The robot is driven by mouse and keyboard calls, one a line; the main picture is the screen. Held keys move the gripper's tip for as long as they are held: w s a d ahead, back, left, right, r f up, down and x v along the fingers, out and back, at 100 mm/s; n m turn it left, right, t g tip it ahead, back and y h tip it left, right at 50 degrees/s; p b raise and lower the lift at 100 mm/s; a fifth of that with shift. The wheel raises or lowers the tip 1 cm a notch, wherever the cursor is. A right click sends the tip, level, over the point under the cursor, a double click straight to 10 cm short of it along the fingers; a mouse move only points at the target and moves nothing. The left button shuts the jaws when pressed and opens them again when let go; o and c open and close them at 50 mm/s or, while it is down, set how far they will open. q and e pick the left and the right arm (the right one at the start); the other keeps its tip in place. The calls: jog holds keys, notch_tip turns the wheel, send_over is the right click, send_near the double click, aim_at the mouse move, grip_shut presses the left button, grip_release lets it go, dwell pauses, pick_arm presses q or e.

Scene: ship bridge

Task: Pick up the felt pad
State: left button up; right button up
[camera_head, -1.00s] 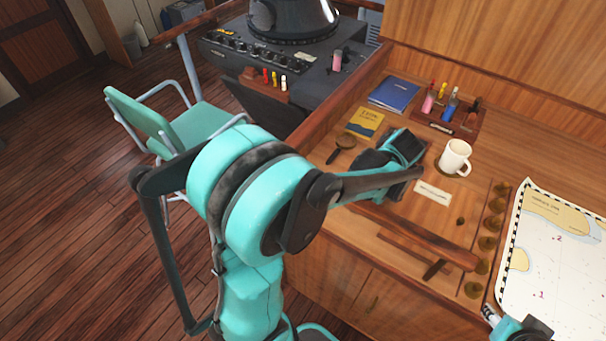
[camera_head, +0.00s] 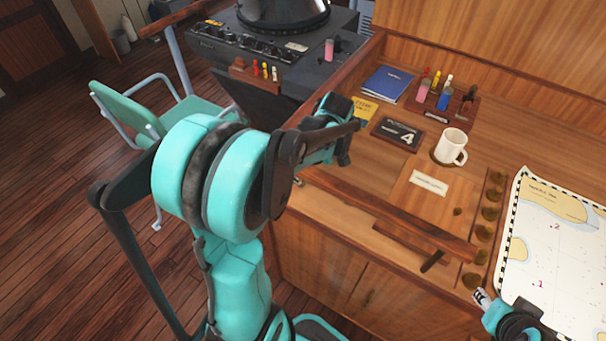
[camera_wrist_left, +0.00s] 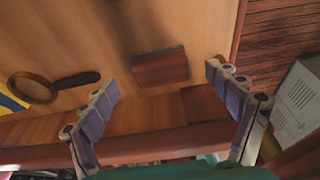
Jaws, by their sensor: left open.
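A small reddish-brown block with a dark edge, which looks like the felt pad (camera_wrist_left: 160,68), lies on the wooden desk in the left wrist view. In the head view I cannot make it out; my left arm covers that part of the desk. My left gripper (camera_wrist_left: 160,80) is open and empty, its fingers spread to either side below the block, apart from it. In the head view the left gripper (camera_head: 340,148) is over the desk's left end. Part of my right gripper (camera_head: 484,299) shows at the bottom right; its jaws are unclear.
A magnifying glass (camera_wrist_left: 40,88) lies left of the block. A dark plaque with a 4 (camera_head: 397,134), white mug (camera_head: 451,147), blue book (camera_head: 388,84), marker rack (camera_head: 440,108) and chart (camera_head: 555,245) are on the desk. A raised wooden rail (camera_head: 385,222) runs along its front.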

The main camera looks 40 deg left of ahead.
pick_arm(q)
jog(key=shift+a+f+b, duration=0.2)
jog(key=shift+a+f, duration=0.2)
jog(key=shift+f, duration=0.2)
jog(key=shift+a+f+b, duration=0.2)
jog(key=shift+a+f, duration=0.15)
jog(key=shift+f, duration=0.55)
jog(key=shift+s, duration=0.1)
jog(key=c, duration=1.2)
jog(key=shift+r, duration=0.15)
jog(key=shift+c, duration=0.2)
notch_tip(320, 180, up, 18)
jog(key=p, duration=0.5)
